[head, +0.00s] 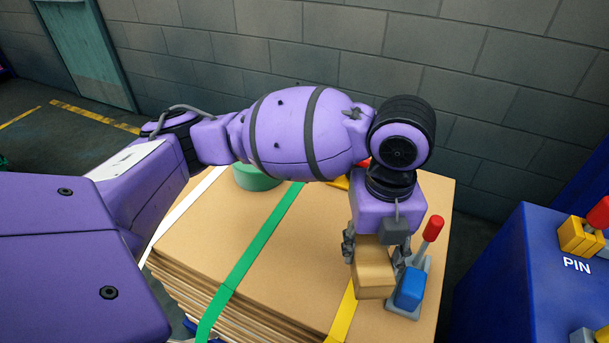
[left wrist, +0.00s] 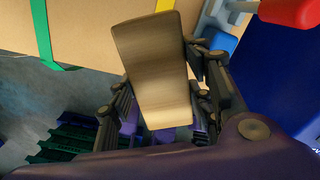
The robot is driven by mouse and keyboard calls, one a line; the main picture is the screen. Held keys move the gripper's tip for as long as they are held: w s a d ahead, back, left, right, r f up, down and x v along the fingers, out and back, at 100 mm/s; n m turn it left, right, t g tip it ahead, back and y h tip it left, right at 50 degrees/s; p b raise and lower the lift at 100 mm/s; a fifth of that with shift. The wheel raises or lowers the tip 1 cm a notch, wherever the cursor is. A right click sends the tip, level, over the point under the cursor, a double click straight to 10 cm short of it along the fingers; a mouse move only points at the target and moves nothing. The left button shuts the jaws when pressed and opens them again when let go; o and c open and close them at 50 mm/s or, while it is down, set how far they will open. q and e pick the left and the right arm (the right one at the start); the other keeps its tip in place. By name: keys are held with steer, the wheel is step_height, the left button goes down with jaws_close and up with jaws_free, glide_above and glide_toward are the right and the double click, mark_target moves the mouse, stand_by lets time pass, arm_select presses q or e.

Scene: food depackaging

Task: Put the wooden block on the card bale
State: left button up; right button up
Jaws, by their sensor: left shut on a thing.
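The wooden block (head: 375,283) is light tan and sits between the fingers of my left gripper (head: 376,262), which is shut on it. In the head view the block is over the right part of the card bale (head: 250,255), beside the yellow strap; I cannot tell whether it touches the top. The left wrist view shows the block (left wrist: 155,70) between the fingers of the left gripper (left wrist: 160,98), with the bale (left wrist: 90,25) behind it. The bale is a stack of brown card sheets with white, green and yellow straps. My right gripper is not in view.
A lever device with a red handle (head: 433,228) and a blue block-like part (head: 410,288) stands on the bale close to the right of the gripper. A green round container (head: 256,178) is at the back, partly hidden by my arm. A blue cabinet marked PIN (head: 525,280) stands to the right.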

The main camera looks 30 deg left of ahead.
arm_select(q)
steer(key=shift+w+r+m, duration=0.15)
steer(key=shift+w+m, duration=0.05)
steer(key=shift+m, duration=0.2)
steer(key=a+f, duration=0.3)
steer(key=a, duration=0.1)
steer(key=w+a+f, duration=0.1)
steer(key=a+f, duration=0.2)
steer(key=a, duration=0.1)
steer(key=w+a+f, duration=0.1)
steer(key=a+f, duration=0.2)
steer(key=a, duration=0.2)
steer(key=shift+w+a+f, duration=0.1)
steer(key=shift+w, duration=0.05)
steer(key=f, duration=0.3)
steer(key=shift+a+f, duration=0.15)
steer(key=shift+a, duration=0.05)
steer(key=shift+f, duration=0.15)
steer(key=o, duration=1.3)
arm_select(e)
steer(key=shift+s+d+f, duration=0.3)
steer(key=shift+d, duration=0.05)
